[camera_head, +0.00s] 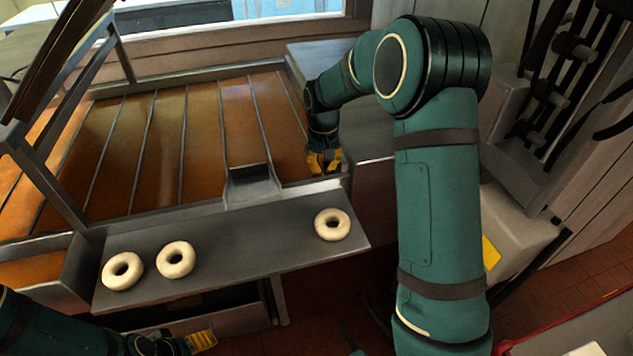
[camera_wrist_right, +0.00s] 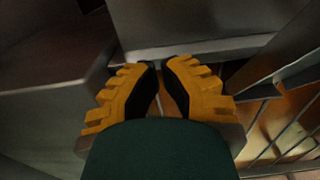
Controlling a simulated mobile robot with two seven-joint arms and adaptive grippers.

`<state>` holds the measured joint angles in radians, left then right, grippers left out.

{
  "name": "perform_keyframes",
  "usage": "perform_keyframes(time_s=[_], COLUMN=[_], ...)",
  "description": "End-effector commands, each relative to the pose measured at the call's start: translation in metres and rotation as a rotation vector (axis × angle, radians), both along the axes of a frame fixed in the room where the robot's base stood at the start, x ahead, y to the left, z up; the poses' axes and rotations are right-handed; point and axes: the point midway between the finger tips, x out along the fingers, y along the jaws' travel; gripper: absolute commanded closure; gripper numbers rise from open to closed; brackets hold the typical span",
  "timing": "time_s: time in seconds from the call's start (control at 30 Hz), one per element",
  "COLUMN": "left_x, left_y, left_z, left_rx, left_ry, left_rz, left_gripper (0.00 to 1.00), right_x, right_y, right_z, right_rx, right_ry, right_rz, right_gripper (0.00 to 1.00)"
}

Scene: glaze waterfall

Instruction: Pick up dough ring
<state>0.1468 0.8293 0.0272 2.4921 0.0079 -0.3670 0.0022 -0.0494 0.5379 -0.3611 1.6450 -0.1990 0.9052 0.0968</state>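Three pale dough rings lie flat on the grey metal shelf. One ring (camera_head: 122,285) is at the left end, one (camera_head: 191,260) is close beside it, and one (camera_head: 347,225) is alone at the right end. My right gripper (camera_head: 324,163) hangs beyond the right ring, near the back edge of the shelf, apart from it. Its yellow fingers also show in the right wrist view (camera_wrist_right: 161,80), with a narrow gap and nothing between them. My left gripper (camera_head: 201,341) is at the bottom edge, in front of the shelf; its finger opening is not clear. No ring shows in the wrist view.
The grey shelf (camera_head: 240,245) has bare room between the middle and right rings. A small metal chute (camera_head: 252,184) stands behind it. Beyond is a wide bed of orange-brown glaze (camera_head: 165,140) crossed by metal bars. A slanted metal frame (camera_head: 55,185) rises at left.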

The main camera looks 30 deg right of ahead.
Motion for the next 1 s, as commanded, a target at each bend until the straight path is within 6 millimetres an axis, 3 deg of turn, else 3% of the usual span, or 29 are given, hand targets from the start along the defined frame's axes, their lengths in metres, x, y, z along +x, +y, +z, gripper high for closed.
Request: perform_keyframes(time_s=[0.17, 0.57, 0.8, 1.0], left_x=[0.0, 0.0, 0.0, 0.0], left_y=[0.0, 0.0, 0.0, 0.0], left_z=[-0.001, -0.003, 0.001, 0.002], left_rx=[0.0, 0.001, 0.0, 0.0], left_ry=[0.0, 0.0, 0.0, 0.0], left_rz=[0.0, 0.0, 0.0, 0.0], left_gripper=[0.31, 0.31, 0.31, 0.31], right_x=[-0.001, -0.001, -0.029, -0.039], right_y=[0.0, 0.0, 0.007, 0.01], right_z=[-0.021, -0.099, -0.098, -0.098], right_rx=[0.0, 0.001, 0.0, 0.0], right_ry=[0.005, 0.006, 0.002, 0.002], right_rz=[0.001, 0.0, 0.001, 0.0], right_gripper=[1.0, 1.0, 1.0, 1.0])
